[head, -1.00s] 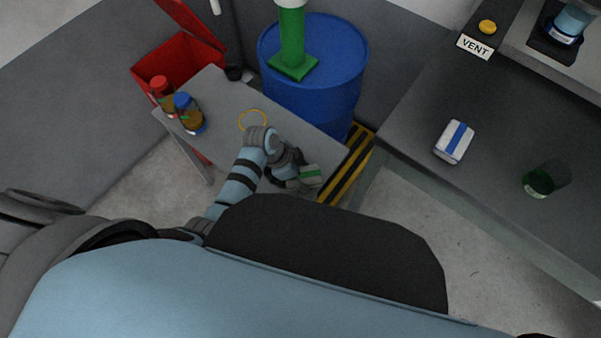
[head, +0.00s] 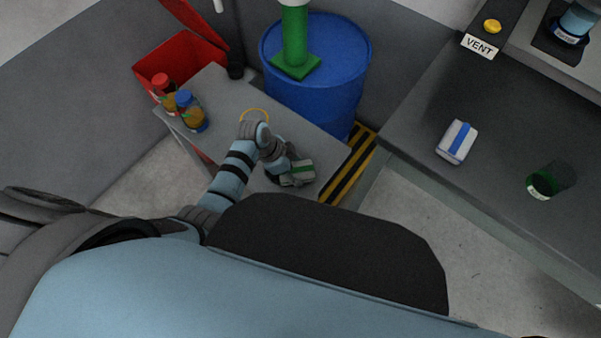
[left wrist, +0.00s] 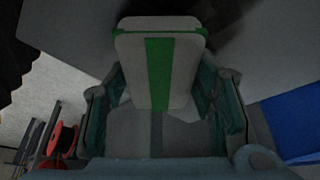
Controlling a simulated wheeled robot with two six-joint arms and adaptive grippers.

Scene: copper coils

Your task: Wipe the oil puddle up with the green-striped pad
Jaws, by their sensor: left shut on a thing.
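The green-striped pad (head: 301,173) is light grey with a green band. My left gripper (head: 288,176) is shut on it, low over the right part of the small grey table (head: 220,95). In the left wrist view the pad (left wrist: 178,75) sits between the two fingers (left wrist: 160,100), its striped face towards the camera. I cannot make out the oil puddle for certain. A dark patch (left wrist: 228,22) shows past the pad in the left wrist view; whether it is oil or shadow I cannot tell. My right gripper is not in view.
A yellow ring (head: 244,112) and two bottles, red-capped (head: 163,84) and blue-capped (head: 190,112), are on the small table. A red bin (head: 180,55) and blue drum (head: 315,75) stand behind. A blue-striped pad (head: 457,142) and green cup (head: 550,180) are on the right-hand bench.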

